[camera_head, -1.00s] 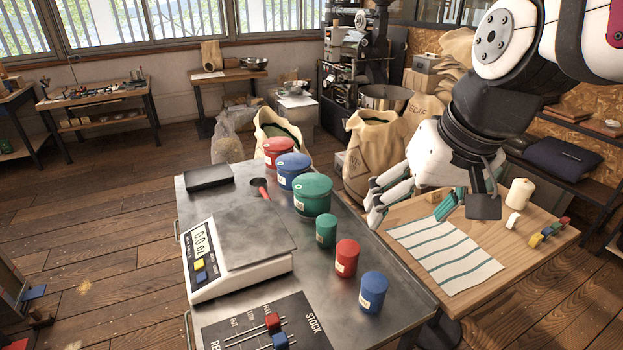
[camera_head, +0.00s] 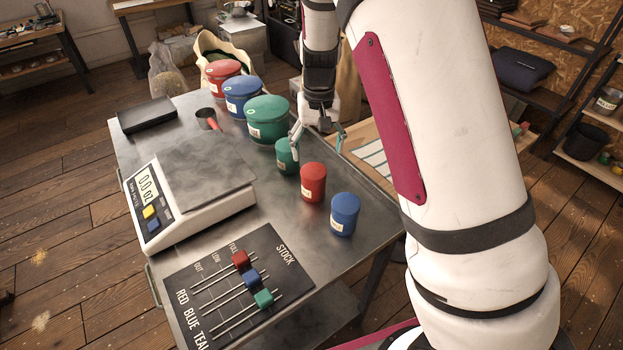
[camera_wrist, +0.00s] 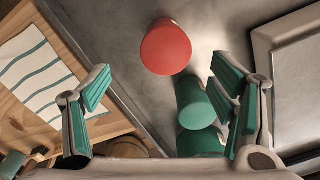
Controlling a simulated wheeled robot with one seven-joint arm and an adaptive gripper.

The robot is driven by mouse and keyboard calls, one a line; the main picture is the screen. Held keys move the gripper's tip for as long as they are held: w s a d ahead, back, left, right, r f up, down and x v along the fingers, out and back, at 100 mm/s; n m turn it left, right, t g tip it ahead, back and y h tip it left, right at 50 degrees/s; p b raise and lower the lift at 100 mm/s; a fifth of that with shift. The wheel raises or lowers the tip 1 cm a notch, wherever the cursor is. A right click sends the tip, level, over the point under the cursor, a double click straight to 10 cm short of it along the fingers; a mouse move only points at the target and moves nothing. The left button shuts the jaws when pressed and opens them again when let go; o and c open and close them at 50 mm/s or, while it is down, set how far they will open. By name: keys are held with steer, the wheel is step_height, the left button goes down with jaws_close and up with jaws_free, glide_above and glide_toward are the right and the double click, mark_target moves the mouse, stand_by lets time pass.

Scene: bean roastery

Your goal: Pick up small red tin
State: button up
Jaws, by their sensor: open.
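The small red tin (camera_head: 313,183) stands upright on the metal table, between the small green tin (camera_head: 287,155) and the small blue tin (camera_head: 344,214). In the wrist view the red tin (camera_wrist: 166,47) shows its round lid, ahead of my fingers and roughly midway between their lines. My gripper (camera_head: 317,145) is open and empty, just behind the red tin in the head view and apart from it. In the wrist view my gripper's fingers (camera_wrist: 165,85) are spread wide; the right one is beside the small green tin (camera_wrist: 195,103) and partly covers it.
A large green tin (camera_head: 267,120), blue tin (camera_head: 243,97) and red tin (camera_head: 222,75) stand in a row further back. A scale (camera_head: 190,181) and a stock slider board (camera_head: 226,285) are to the left. A striped cloth (camera_wrist: 38,65) lies on the wooden table.

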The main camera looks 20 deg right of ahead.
mark_target(317, 171)
step_height(317, 171, down, 9)
steer(key=shift+r+p, duration=0.2)
steer(key=shift+p, duration=0.15)
steer(key=shift+w+a+f+p, duration=0.2)
steer(key=shift+f+p, duration=0.1)
steer(key=shift+f, duration=1.05)
steer(key=shift+w+a+f+p, duration=0.15)
steer(key=shift+f+p, duration=0.1)
steer(key=shift+f, duration=1.1)
steer(key=shift+s, duration=0.1)
steer(key=shift+c, duration=0.4)
steer(key=c, duration=1.2)
